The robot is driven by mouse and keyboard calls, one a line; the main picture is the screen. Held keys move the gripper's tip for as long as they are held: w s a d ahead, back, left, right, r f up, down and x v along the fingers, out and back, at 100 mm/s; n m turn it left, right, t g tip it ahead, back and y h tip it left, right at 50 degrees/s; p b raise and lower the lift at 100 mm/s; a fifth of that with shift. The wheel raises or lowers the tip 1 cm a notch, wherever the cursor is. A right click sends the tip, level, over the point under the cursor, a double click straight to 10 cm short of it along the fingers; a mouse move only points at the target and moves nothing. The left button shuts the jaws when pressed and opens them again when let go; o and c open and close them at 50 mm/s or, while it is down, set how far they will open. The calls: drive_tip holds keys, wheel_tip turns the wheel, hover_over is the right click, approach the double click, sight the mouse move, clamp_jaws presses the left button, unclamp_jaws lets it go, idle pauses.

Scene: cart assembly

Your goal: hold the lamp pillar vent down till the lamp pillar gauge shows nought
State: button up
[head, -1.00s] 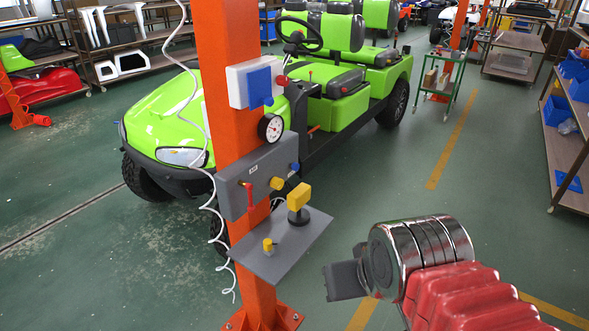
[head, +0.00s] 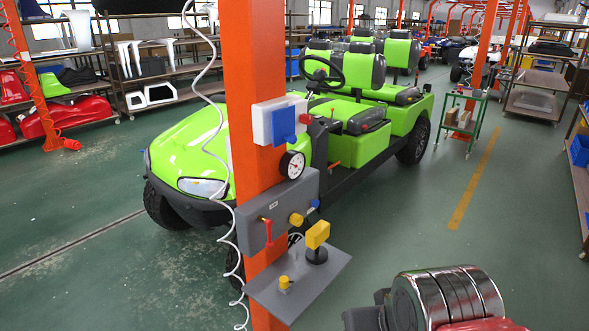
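The orange lamp pillar (head: 252,60) stands left of centre in the head view. A round white gauge (head: 292,164) sits on its side; its needle is too small to read. Below it is a grey box (head: 284,211) with a red lever (head: 267,232), a yellow knob (head: 296,219) and a small blue part (head: 314,204). I cannot tell for sure which of these is the vent. My gripper (head: 365,315) is at the bottom, right of the pillar and apart from it. Only its dark end shows beside my wrist, and its fingers are not clear.
A grey shelf (head: 325,279) juts from the pillar, bearing a yellow block on a dark base (head: 317,237) and a small yellow fitting (head: 285,284). A blue and white box (head: 280,122) sits above the gauge. A green cart (head: 190,150) stands behind.

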clamp_jaws()
idle(1.4)
